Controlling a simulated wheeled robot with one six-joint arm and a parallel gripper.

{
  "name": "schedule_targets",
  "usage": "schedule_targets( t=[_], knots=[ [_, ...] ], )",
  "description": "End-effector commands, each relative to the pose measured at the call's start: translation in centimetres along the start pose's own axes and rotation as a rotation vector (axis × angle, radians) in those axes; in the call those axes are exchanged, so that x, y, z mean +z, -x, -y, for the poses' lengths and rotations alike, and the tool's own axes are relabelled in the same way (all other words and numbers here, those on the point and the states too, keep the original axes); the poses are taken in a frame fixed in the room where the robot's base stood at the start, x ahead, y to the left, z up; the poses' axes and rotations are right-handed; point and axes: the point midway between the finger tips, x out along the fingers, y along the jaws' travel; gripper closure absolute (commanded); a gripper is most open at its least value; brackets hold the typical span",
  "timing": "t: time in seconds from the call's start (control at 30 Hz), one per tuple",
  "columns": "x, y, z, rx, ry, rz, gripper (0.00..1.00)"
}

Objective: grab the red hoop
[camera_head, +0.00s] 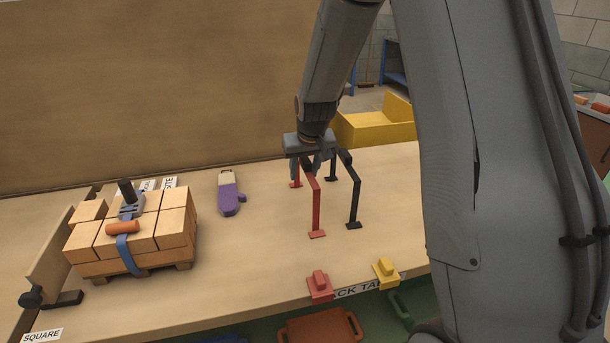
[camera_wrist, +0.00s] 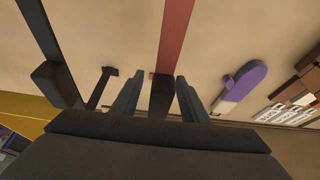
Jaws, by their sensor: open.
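The red hoop (camera_head: 317,205) stands upright on the table on flat feet. In the wrist view its red bar (camera_wrist: 174,38) runs down to a dark section between my fingers. My gripper (camera_head: 307,168) points down at the hoop's top, and in the wrist view (camera_wrist: 158,92) its two fingers are apart, one on each side of that dark section. I cannot tell whether they touch it. In the head view my gripper partly hides the top of the hoop.
A black hoop (camera_head: 354,203) stands close on the right. A purple mitt (camera_head: 229,194) lies to the left, beyond it strapped bricks (camera_head: 145,226) on a pallet. A yellow bin (camera_head: 376,127) is behind. Red (camera_head: 319,286) and yellow (camera_head: 386,272) blocks sit at the front edge.

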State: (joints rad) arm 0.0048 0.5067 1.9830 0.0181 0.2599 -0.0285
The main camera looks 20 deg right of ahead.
Motion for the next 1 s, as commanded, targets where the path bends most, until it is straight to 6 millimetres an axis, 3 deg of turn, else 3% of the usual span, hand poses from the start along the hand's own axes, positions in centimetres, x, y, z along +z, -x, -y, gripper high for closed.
schedule_targets(
  t=[0.23, 0.43, 0.5, 0.77, 1.0],
  knots=[
    [0.0, -0.1, 0.0, 0.000, 0.000, -0.001, 0.59],
    [0.0, -0.1, 0.0, 0.000, 0.000, -0.001, 0.93],
    [0.0, -0.1, 0.0, 0.000, 0.000, -0.001, 1.00],
    [-0.1, 0.1, 0.0, 0.000, 0.000, -0.002, 1.00],
    [-1.4, 2.8, 0.0, 0.000, 0.000, -0.006, 1.00]
  ],
)
